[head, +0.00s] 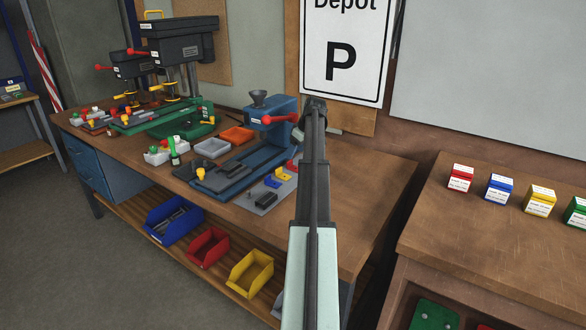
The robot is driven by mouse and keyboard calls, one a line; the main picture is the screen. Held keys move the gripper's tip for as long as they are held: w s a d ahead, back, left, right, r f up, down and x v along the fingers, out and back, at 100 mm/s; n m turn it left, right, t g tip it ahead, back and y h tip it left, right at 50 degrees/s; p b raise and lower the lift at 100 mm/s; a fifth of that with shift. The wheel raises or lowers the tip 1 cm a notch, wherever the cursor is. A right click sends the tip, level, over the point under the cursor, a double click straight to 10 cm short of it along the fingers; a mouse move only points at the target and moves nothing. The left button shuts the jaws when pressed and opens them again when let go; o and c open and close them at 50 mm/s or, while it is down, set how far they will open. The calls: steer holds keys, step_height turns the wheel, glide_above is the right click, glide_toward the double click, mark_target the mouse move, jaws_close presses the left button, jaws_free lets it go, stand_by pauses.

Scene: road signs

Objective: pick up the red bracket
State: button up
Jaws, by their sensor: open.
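A small red bracket (291,166) lies on a grey mat (262,205) on the workbench, at the mat's far right corner. My arm hides part of it. A yellow bracket (282,176) and a blue bracket (272,182) lie just to its left. My gripper (314,104) is at the far end of my dark arm, in front of the sign board. It appears above and to the right of the red bracket in the picture, apart from it. It is open; its fingertips are small and hard to make out.
A blue press with a red handle (281,119) stands left of my arm. The bench top (372,190) right of my arm is bare. A second bench holds several small labelled boxes (500,187).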

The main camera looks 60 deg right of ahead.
mark_target(290, 162)
steer(key=shift+a+x, duration=0.15)
steer(key=shift+x, duration=1.4)
steer(key=shift+a+x, duration=0.15)
steer(key=shift+x, duration=1.45)
steer(key=c, duration=1.1)
steer(key=shift+r, duration=0.2)
steer(key=shift+c, duration=0.2)
